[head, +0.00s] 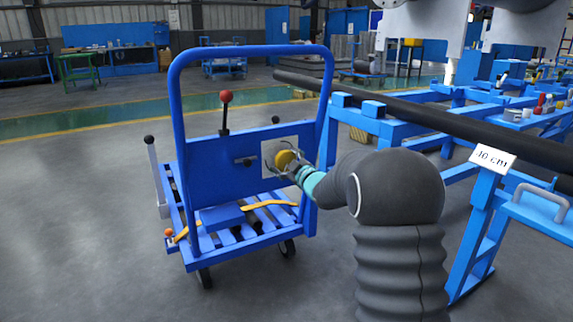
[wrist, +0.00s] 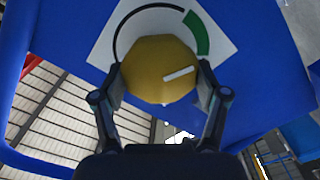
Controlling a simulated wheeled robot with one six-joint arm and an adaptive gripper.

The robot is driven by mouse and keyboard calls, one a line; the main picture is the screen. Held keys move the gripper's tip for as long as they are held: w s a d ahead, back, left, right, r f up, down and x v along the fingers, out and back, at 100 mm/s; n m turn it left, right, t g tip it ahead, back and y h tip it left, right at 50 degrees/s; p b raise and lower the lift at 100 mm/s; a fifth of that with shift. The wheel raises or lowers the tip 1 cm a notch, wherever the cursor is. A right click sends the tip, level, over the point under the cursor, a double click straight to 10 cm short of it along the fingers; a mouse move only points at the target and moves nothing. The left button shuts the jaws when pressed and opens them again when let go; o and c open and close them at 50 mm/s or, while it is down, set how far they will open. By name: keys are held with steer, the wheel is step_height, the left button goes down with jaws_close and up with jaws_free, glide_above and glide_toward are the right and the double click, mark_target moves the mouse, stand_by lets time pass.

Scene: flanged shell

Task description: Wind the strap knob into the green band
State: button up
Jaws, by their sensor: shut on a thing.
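The strap knob (wrist: 158,70) is a faceted yellow knob with a white pointer line. It sits on a white dial plate (wrist: 112,40) on the blue cart panel. The pointer line aims to the right and slightly up in the wrist view. The green band (wrist: 196,35) is a thick arc at the upper right of the dial, and the pointer lies below the band's lower end, outside it. My gripper (wrist: 160,82) is shut on the knob, one finger on each side. In the head view the knob (head: 286,160) shows yellow between my fingers; its pointer is too small to read there.
The blue cart (head: 215,170) carries a red-topped lever (head: 225,110), a black-topped lever (head: 153,170) and a yellow strap (head: 265,205). A blue rack (head: 480,215) with a long dark pipe (head: 450,118) and a "10 cm" sign (head: 492,158) stands at the right. The floor at left is clear.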

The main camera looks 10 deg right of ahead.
stand_by(0.3)
steer(key=o, duration=1.2)
steer(key=shift+a, duration=0.1)
steer(key=shift+c, duration=0.2)
steer(key=shift+s+d, duration=0.15)
steer(key=shift+d, duration=0.05)
steer(key=v, duration=1.1)
steer(key=shift+s, duration=0.35)
